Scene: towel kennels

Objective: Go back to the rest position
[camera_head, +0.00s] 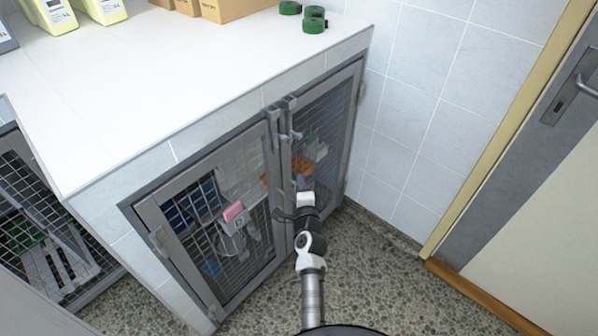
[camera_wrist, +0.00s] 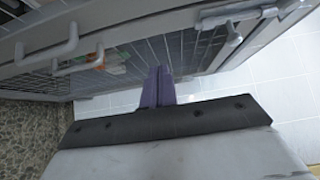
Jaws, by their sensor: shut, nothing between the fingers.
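My gripper (camera_wrist: 158,86) shows in the wrist view as two purple fingers pressed together, with nothing between them. It is in front of the mesh kennel doors, close to their metal bars. In the head view my arm reaches up from the bottom middle and ends in front of the right kennel door (camera_head: 330,118). The fingertips are hard to make out there. The left kennel door (camera_head: 188,262) is beside it, and both doors look closed. The door latch (camera_head: 286,118) sits at the top where they meet.
A white counter (camera_head: 150,90) is above the kennels, with cardboard boxes (camera_head: 235,8) and green rolls (camera_head: 314,20) at its back. Mixed items, one pink (camera_head: 234,211), show behind the mesh. A room door (camera_head: 545,200) stands right. Speckled floor (camera_head: 390,275) is clear right of my arm.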

